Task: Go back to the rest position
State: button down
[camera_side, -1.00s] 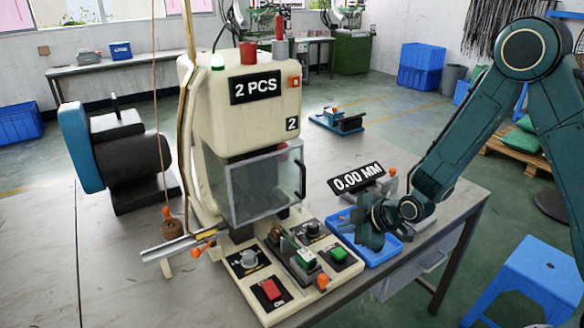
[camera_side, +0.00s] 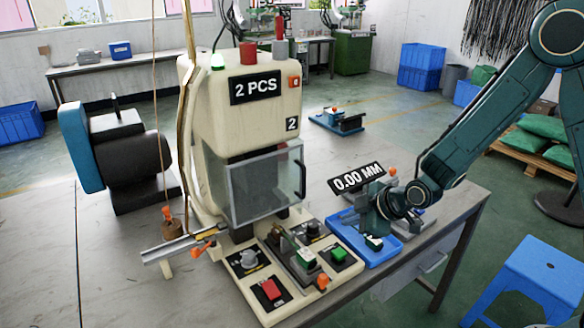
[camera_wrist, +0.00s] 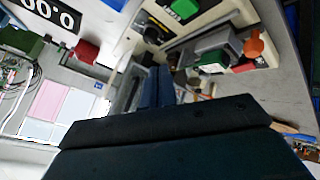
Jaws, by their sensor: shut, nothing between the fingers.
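My gripper (camera_side: 374,220) is at the right of the bench in the side view, just above the blue tray (camera_side: 385,254). Its fingers are shut with nothing between them. A small green and white part (camera_side: 374,243) sits in the tray below and beside the gripper, apart from its grip as far as I can see. In the wrist view my dark blue gripper fingers (camera_wrist: 154,84) are together and empty.
The cream press (camera_side: 240,115) with its clear guard (camera_side: 265,187) stands left of my gripper. Its control panel (camera_side: 283,295) holds another green part (camera_side: 306,258). A grey gauge with a 0.00 MM display (camera_side: 357,178) stands behind the tray.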

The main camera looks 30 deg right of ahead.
jog(key=s+d+r+m, duration=0.15)
jog(key=s+r, duration=0.25)
jog(key=r, duration=0.4)
jog(key=s+d+r+m+g+h, duration=0.1)
jog(key=s+r+m, duration=0.3)
jog(key=s, duration=0.8)
jog(key=s+d+r+m+g, duration=0.2)
jog(key=s+r+m, duration=0.3)
jog(key=s+r, duration=0.3)
jog(key=s, duration=0.4)
jog(key=shift+h, duration=0.4)
jog(key=shift+w+r, duration=0.1)
